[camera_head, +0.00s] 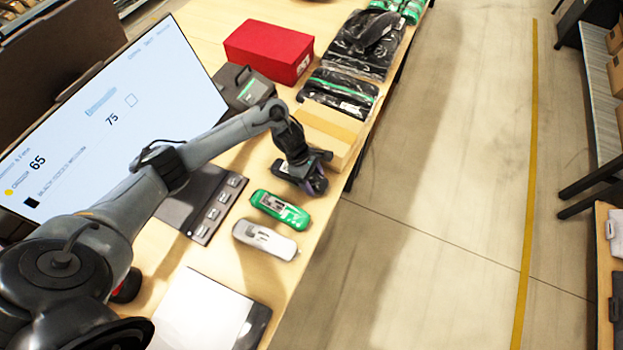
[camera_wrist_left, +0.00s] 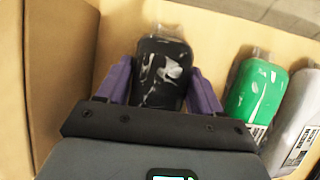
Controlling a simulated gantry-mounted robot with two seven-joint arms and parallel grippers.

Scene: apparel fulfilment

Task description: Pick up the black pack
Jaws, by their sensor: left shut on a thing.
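The black pack (camera_wrist_left: 160,72) shows in the left wrist view as a dark, glossy wrapped pack between the purple fingers of my left gripper (camera_wrist_left: 163,88). The gripper is shut on it, with a finger along each side. In the head view my left gripper (camera_head: 312,184) is at the table's right edge, and it mostly hides the black pack there. Whether the pack touches the table is hard to tell. My right gripper is not in view.
A green pack (camera_head: 280,210) and a white pack (camera_head: 265,240) lie close beside the gripper. A cardboard box (camera_head: 330,128) stands just behind it. A red box (camera_head: 268,50), black bagged garments (camera_head: 362,45) and a monitor (camera_head: 120,110) are farther back. Open floor lies right.

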